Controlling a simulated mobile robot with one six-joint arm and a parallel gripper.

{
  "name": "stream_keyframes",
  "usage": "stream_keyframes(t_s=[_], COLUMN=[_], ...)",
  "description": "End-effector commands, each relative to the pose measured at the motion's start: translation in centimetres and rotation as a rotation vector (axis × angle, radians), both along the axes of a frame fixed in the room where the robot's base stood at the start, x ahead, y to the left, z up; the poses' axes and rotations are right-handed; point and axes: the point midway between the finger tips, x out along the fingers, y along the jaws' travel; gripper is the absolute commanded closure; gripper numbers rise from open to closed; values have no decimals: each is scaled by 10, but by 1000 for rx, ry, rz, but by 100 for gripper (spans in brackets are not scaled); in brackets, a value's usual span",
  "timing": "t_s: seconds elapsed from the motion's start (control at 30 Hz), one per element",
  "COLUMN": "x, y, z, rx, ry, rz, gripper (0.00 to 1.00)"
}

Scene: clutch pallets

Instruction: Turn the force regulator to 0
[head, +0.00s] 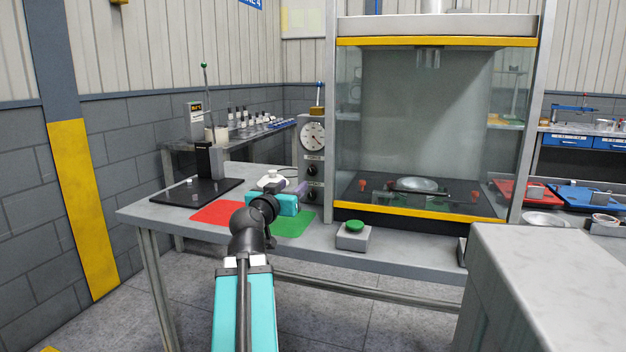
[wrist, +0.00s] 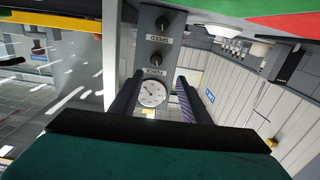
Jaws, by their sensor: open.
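The grey control column (head: 311,140) stands on the workbench, left of the glass press enclosure, with a round white dial gauge (head: 312,136) on its face. Below the gauge is a black knob, the force regulator (head: 312,170), and lower down the speed knob (head: 312,195). In the wrist view, upside down, the force regulator (wrist: 155,61) and the gauge (wrist: 152,93) lie between my fingers. The knob's setting is too small to read. My gripper (head: 301,188) is open and empty, in front of the column, facing its panel. I see no contact with a knob.
The press enclosure (head: 431,41) is right of the column, with a green button box (head: 354,236) at the bench front. A red mat (head: 214,212) and green mat (head: 294,226) lie under my gripper. A black-based stand (head: 207,192) is at left.

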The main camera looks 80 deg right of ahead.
Motion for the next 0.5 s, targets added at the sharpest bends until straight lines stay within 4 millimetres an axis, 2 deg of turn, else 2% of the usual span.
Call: stream_keyframes(t_s=[0.13,0.5], x=[-6,0], y=[2,4], z=[3,4], rx=[-14,-13], ry=[-21,-21], rz=[-1,7], gripper=[58,58])
